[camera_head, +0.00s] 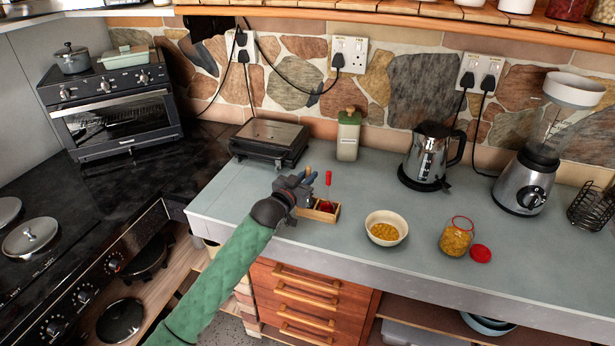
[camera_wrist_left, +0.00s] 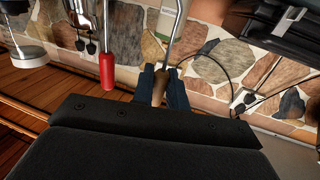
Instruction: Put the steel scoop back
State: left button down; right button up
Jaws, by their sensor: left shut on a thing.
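My left gripper (camera_head: 303,188) is shut on the steel scoop's wooden handle (camera_wrist_left: 159,88), at the left end of a small wooden holder (camera_head: 330,215). The handle tip (camera_head: 308,171) shows just above the fingers. In the left wrist view its steel shaft (camera_wrist_left: 177,35) runs up from the handle out of frame. The scoop's bowl is hidden, and I cannot tell whether its lower end is inside the holder. A red-handled tool (camera_head: 328,179) stands upright in the holder; its handle also shows in the left wrist view (camera_wrist_left: 107,71). My right gripper is not in view.
A white bowl of yellow bits (camera_head: 387,243), an open jar (camera_head: 455,240) and its red lid (camera_head: 481,253) are to the right. Behind stand a grill (camera_head: 270,140), a green canister (camera_head: 348,140), a kettle (camera_head: 427,155) and a blender (camera_head: 525,180). The counter between is clear.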

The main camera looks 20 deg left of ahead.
pick_arm(q)
jog(key=c, duration=1.5)
grip_release()
jog(key=shift+o, duration=0.5)
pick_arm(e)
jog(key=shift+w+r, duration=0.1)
pick_arm(q)
jog(key=shift+s, duration=0.15)
jog(key=b+v, duration=0.4)
jog(key=v, duration=0.7)
jog(key=shift+s+a, duration=0.2)
jog(key=shift+s, duration=0.15)
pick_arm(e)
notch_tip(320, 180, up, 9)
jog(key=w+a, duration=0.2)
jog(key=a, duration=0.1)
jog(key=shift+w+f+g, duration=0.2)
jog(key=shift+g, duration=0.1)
